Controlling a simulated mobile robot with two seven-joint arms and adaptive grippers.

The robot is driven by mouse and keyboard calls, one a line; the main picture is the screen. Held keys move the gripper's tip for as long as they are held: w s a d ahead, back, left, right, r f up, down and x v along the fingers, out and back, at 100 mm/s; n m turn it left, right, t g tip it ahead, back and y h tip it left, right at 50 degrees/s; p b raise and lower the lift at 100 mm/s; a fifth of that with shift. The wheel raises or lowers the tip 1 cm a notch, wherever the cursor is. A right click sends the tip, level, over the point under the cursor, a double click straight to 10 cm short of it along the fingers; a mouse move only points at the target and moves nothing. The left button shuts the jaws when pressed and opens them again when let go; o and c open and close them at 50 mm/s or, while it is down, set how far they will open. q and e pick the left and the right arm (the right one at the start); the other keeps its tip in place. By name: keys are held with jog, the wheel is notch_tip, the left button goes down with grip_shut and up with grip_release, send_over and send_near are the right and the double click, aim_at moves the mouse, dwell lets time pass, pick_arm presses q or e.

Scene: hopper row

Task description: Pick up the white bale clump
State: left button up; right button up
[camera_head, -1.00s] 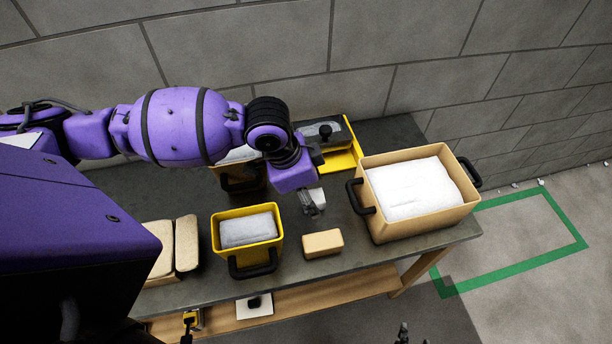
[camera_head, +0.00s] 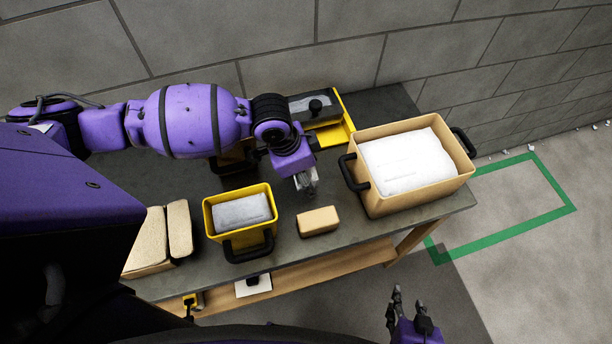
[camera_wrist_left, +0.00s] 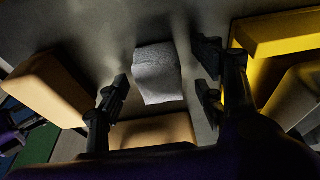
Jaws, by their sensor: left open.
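The white bale clump (camera_wrist_left: 158,73) is a small pale, rough block on the grey table. In the left wrist view it lies between the lines of the two fingers, a little beyond their tips, with a gap on each side. In the head view it is mostly hidden by my left gripper (camera_head: 306,187), which points down above the table. My left gripper also shows in the left wrist view (camera_wrist_left: 165,85), with its fingers spread and nothing between them held. My right gripper (camera_head: 408,305) is low at the front, away from the table, with fingers apart and empty.
A tan block (camera_head: 318,221) lies just in front of the left gripper. A tan bin (camera_head: 415,200) with white fill stands to the right. A yellow bin (camera_head: 240,243) stands to the left. A yellow tray (camera_head: 337,136) is behind. Tan slabs (camera_head: 148,243) lie farther left.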

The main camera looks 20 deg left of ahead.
pick_arm(q)
jog(key=c, duration=1)
notch_tip(320, 180, up, 10)
jog(key=shift+r, duration=0.1)
jog(key=shift+c, duration=0.3)
